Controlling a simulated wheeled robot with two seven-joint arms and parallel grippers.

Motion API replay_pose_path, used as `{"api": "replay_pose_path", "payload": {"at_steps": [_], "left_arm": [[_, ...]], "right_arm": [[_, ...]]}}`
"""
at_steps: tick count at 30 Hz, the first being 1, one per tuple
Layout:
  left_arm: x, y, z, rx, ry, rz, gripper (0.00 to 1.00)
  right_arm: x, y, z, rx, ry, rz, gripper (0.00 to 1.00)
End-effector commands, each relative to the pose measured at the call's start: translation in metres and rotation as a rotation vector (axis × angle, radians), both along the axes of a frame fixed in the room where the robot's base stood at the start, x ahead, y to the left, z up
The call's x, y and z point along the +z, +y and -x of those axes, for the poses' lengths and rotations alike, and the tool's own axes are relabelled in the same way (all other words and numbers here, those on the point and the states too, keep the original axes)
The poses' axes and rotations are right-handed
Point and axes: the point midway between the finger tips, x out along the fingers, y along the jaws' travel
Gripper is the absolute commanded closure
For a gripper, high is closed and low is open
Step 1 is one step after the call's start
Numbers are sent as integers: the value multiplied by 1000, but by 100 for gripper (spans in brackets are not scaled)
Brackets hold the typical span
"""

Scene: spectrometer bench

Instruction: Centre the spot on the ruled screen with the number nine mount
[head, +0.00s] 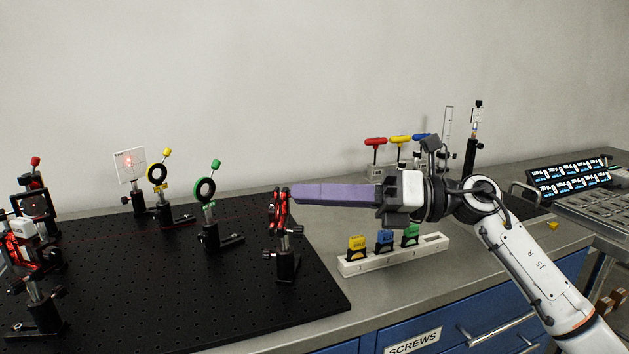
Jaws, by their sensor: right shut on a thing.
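The white ruled screen (130,166) stands on a post at the back left of the black breadboard. A red spot glows on it, near the middle of its face; the exact offset is too small to read. A red and black mount (281,212) stands on a black post near the board's right edge. No number is readable on it. My right gripper (298,195) comes in from the right, its purple fingers level and shut at this mount's right side. The gripped part is hidden between the fingertips. My left gripper is not in view.
Yellow-ringed (157,174) and green-ringed (205,189) holders stand left of the mount. Several red-marked mounts crowd the far left. A white rack (392,256) with coloured blocks lies below my right gripper. T-handled drivers (400,139) stand behind it. The board's front middle is clear.

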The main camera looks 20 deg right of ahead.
Motion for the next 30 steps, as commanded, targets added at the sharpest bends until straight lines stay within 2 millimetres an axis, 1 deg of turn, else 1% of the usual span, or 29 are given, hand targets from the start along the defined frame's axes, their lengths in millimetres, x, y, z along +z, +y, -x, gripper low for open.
{"api": "replay_pose_path", "payload": {"at_steps": [1, 9, 24, 25, 27, 28, 30], "left_arm": [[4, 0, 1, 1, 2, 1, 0], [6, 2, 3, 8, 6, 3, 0], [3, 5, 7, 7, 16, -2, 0], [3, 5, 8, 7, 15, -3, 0], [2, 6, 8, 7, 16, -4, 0], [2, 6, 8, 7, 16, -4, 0], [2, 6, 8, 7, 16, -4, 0]], "right_arm": [[2, 0, 0, 0, 25, -10, 100], [0, -1, 0, -1, 102, -44, 100], [-1, 0, 0, 1, 116, -51, 100], [-1, 0, 0, 1, 116, -51, 83], [-1, 0, 0, 1, 115, -50, 72], [-1, 0, 0, 1, 115, -50, 68], [-1, 0, 0, 1, 115, -50, 68]]}}
